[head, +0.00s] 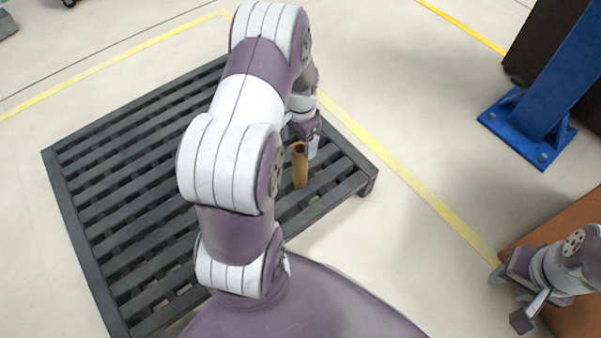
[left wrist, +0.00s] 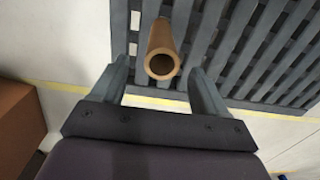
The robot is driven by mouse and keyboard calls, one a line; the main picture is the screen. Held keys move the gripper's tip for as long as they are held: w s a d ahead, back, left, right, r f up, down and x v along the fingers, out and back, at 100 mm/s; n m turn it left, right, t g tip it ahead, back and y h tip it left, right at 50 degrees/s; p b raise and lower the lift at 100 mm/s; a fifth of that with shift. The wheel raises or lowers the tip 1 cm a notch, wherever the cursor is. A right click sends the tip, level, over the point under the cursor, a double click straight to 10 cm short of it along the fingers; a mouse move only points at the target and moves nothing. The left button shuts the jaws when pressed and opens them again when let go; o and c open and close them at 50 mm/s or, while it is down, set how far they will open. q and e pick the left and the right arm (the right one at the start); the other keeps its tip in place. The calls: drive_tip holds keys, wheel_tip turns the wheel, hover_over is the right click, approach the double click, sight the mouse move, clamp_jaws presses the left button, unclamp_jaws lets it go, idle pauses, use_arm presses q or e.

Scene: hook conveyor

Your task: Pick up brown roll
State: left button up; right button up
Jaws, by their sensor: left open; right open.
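The brown roll (head: 300,166) is a hollow tube standing upright near the right edge of the dark slatted pallet (head: 100,270). In the left wrist view the roll (left wrist: 163,47) lies ahead of my left gripper (left wrist: 160,74), with its open end facing the camera, roughly centred between the fingers. The left gripper (head: 311,148) is open and close beside the roll in the head view, partly hidden by my own arm; I cannot tell whether it touches. My right gripper (head: 507,301) is open and empty at the lower right, far from the roll.
A brown box (head: 570,222) stands at the right under my right arm. A blue post (head: 555,75) with a bolted base rises at the upper right. Yellow floor lines (head: 420,190) run past the pallet. The floor between pallet and post is clear.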

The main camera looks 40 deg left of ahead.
sight(301, 148)
use_arm(q)
drive_tip(key=f+b, duration=0.2)
drive_tip(key=f, duration=0.1)
drive_tip(key=f+b, duration=0.2)
drive_tip(key=f, duration=0.1)
drive_tip(key=shift+w+a+f+b, duration=0.1)
drive_tip(key=shift+w+b, duration=0.1)
drive_tip(key=shift+b, duration=0.15)
drive_tip(key=shift+r, duration=0.2)
drive_tip(key=shift+c, duration=0.6)
clamp_jaws()
drive_tip(key=shift+r, duration=0.1)
